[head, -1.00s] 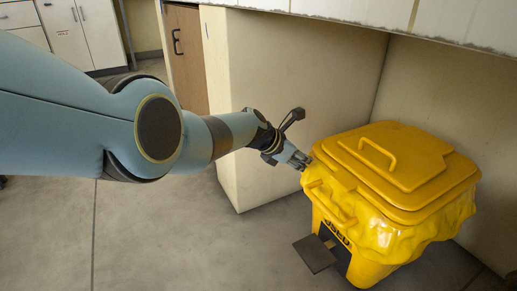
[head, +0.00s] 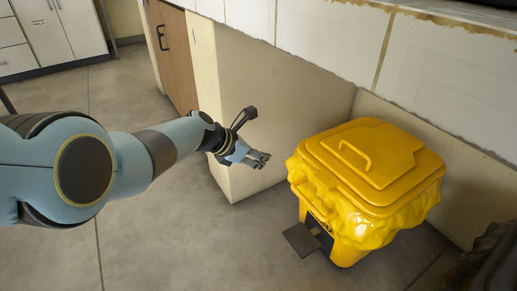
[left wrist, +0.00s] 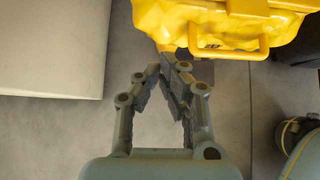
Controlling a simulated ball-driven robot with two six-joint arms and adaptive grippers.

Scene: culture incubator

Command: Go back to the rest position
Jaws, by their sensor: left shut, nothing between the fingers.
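My left gripper (head: 264,160) is shut and empty, held in the air to the left of the yellow bin (head: 380,165) in the head view. A gap shows between its fingertips and the bin. In the left wrist view the fingertips of my left gripper (left wrist: 165,70) meet just below the bin's front edge in the picture, with grey floor beneath. The yellow bin (left wrist: 205,20) shows at the top there. My right gripper is not in view.
The bin's lid (head: 375,150) is down, and a dark pedal (head: 301,240) sticks out at its front. A cream cabinet side (head: 260,100) stands behind my left gripper. A white-tiled counter front (head: 330,40) runs above the bin. Open floor (head: 190,245) lies in front.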

